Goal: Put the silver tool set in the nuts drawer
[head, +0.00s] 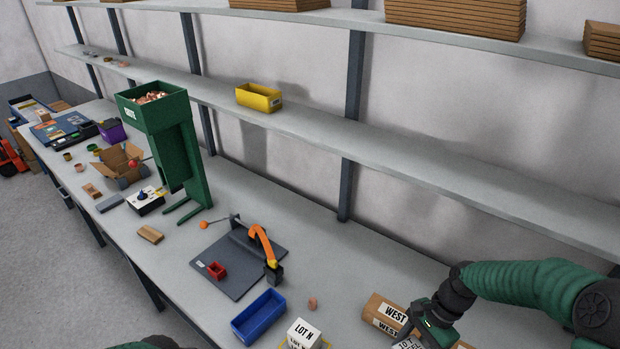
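I cannot pick out a silver tool set or a drawer marked for nuts in the head view. My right arm comes in from the right, and its gripper (428,330) is low at the bottom right, above the bench next to a brown box labelled WEST (385,314). A white label with dark print shows beside that gripper and is partly cut off. Whether the fingers hold anything is unclear. Only slivers of green, perhaps my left arm, show at the bottom edge; my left gripper is out of view.
A green stand (178,150) rises behind. A yellow bin (258,98) sits on the shelf. The bench's back right is clear.

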